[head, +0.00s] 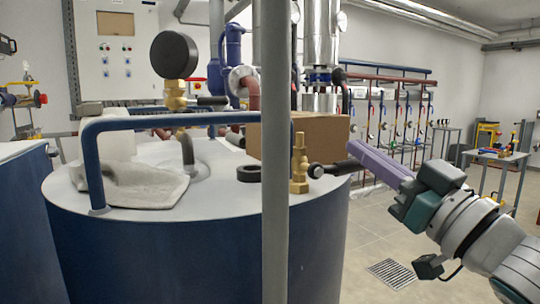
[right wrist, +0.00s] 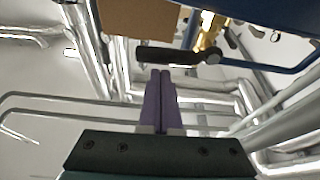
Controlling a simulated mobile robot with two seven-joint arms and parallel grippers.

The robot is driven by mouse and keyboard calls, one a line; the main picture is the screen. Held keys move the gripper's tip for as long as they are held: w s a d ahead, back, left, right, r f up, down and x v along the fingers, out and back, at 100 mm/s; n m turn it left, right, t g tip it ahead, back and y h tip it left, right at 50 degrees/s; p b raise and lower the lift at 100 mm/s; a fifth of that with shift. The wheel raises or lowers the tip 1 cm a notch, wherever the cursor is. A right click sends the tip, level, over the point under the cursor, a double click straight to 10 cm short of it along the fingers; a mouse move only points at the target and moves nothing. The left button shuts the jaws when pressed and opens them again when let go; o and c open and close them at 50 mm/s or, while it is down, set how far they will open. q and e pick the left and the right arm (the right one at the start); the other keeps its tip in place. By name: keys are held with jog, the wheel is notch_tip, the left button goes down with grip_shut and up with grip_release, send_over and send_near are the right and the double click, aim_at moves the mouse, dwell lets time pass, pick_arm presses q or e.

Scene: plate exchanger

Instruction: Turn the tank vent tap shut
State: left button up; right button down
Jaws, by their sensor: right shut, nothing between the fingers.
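A brass tap (head: 299,172) stands upright near the right edge of the tank top. Its lever with a black grip (head: 338,168) points right, out over the tank's rim. In the right wrist view the black grip (right wrist: 168,54) lies crosswise just beyond my fingertips, and part of the brass body (right wrist: 208,30) shows behind it. My right gripper (head: 354,149) has long purple fingers, shut together and empty, with the tips close to the outer end of the grip. In the right wrist view the shut fingertips (right wrist: 161,73) sit just short of the grip; I cannot tell whether they touch.
The blue tank (head: 170,250) has a blue handrail (head: 170,119), a grey cloth (head: 145,186), a black ring (head: 248,173) and a cardboard box (head: 325,136) on top. A brass fitting carries a round black gauge (head: 174,55). A grey post (head: 275,220) stands in front.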

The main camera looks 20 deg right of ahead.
jog(key=shift+f, duration=0.25)
jog(key=shift+d+f+m, duration=0.15)
jog(key=shift+f+m, duration=0.45)
jog(key=shift+f, duration=0.1)
